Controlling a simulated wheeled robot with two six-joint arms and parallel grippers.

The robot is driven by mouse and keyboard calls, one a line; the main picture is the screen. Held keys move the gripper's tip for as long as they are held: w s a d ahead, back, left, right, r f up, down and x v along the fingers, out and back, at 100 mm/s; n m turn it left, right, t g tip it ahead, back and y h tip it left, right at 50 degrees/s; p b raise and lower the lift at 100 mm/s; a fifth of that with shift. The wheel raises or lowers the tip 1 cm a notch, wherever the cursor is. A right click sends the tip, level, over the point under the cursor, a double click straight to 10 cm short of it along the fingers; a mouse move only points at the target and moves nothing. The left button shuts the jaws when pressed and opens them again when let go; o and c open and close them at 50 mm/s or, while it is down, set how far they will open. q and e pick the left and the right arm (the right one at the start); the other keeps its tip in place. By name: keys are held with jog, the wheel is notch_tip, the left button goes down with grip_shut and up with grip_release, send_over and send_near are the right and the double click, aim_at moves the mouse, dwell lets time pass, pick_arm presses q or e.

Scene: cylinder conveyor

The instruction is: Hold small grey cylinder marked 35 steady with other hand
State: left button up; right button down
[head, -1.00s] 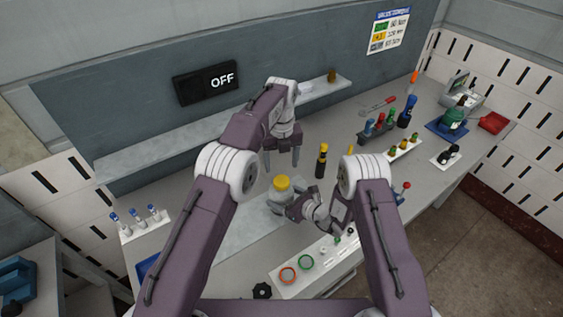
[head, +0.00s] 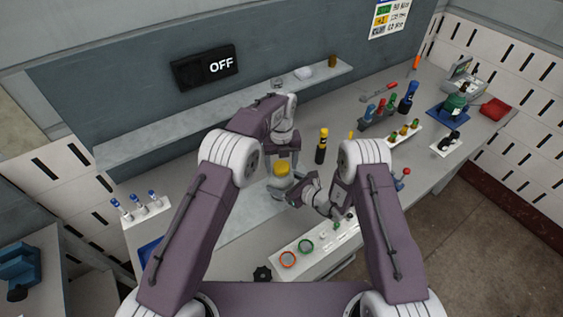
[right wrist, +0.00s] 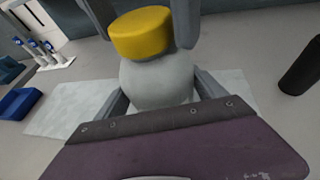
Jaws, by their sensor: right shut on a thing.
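A small grey, rounded container with a yellow cap (head: 281,169) stands near the middle of the bench; it fills the middle of the right wrist view (right wrist: 157,82). No mark 35 can be read on it. My right gripper (right wrist: 162,95) is shut on its grey body, one finger on each side. My left gripper (head: 283,158) points down from above, its fingers apart on either side of the yellow cap. Its fingers also show at the top of the right wrist view. Whether they touch the cap cannot be told.
A black cylinder with a yellow top (head: 322,146) stands to the right. A white panel with coloured rings (head: 272,258) lies in front. A rack of blue-capped tubes (head: 140,208) is at left, a shelf (head: 180,118) behind. A pale mat lies under the container.

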pick_arm(q)
grip_shut()
jog(key=n, duration=0.7)
jog(key=shift+r, duration=0.1)
jog(key=n, duration=0.6)
jog(key=shift+w+d+n, duration=0.1)
jog(key=shift+n, duration=0.3)
jog(key=n, duration=0.9)
jog(key=shift+n, duration=0.3)
jog(key=n, duration=0.6)
jog(key=shift+w, duration=0.1)
jog(key=n, duration=0.3)
jog(key=shift+r, duration=0.1)
jog(key=n, duration=0.6)
jog(key=shift+n, duration=0.3)
jog(key=n, duration=0.9)
jog(key=shift+n, duration=0.3)
jog(key=n, duration=0.3)
jog(key=shift+a, duration=0.2)
jog(key=n, duration=1.1)
jog(key=shift+r, duration=0.1)
